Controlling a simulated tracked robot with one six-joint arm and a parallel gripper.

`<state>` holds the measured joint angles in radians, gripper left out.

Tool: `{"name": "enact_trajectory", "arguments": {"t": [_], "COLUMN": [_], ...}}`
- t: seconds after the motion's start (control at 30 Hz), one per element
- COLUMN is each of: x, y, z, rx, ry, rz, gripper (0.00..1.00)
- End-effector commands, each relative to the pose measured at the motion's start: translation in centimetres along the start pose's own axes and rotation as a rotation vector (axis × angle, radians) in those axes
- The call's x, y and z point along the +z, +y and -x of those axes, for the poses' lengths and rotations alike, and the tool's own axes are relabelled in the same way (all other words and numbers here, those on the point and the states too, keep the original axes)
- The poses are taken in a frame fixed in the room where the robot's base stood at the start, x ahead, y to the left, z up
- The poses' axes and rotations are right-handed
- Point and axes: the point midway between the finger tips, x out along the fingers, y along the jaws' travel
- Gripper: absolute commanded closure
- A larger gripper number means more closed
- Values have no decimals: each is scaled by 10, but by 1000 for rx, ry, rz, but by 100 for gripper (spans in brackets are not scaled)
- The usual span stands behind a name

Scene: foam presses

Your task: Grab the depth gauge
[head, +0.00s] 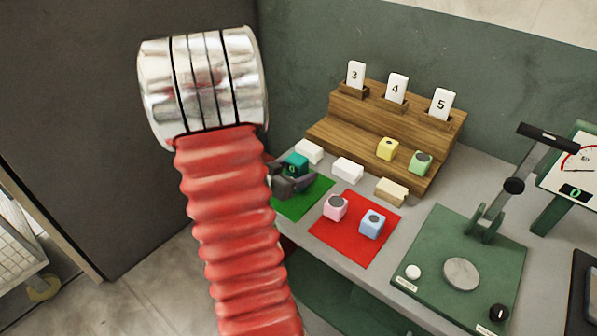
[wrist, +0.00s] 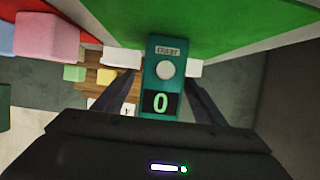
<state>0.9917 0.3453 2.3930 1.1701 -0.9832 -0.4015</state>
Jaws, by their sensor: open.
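The depth gauge is a teal block with a green 0 on a dark display; in the head view its top (head: 297,160) shows over the green mat (head: 305,200). In the wrist view the depth gauge (wrist: 149,80) shows its label, white round button and display. My gripper (wrist: 160,77) is open, with one dark finger on each side of the gauge. A gap shows beside each finger; I cannot tell how deep the gauge sits between them. In the head view my gripper (head: 288,178) partly hides the gauge's lower part.
A red mat (head: 347,246) with pink (head: 335,207) and blue (head: 372,223) foam cubes lies beside the green mat. White blocks (head: 348,170) and a wooden stepped rack (head: 330,131) stand behind. A green press (head: 440,260) stands at right.

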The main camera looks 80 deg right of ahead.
Motion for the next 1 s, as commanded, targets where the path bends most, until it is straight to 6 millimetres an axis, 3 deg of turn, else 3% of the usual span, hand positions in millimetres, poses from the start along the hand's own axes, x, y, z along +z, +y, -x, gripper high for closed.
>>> {"name": "enact_trajectory", "arguments": {"t": [0.57,1.0], "x": [0,0], "y": [0,0], "z": [-3,-3], "rx": [0,0], "ry": [0,0], "rz": [1,0], "gripper": [35,65]}}
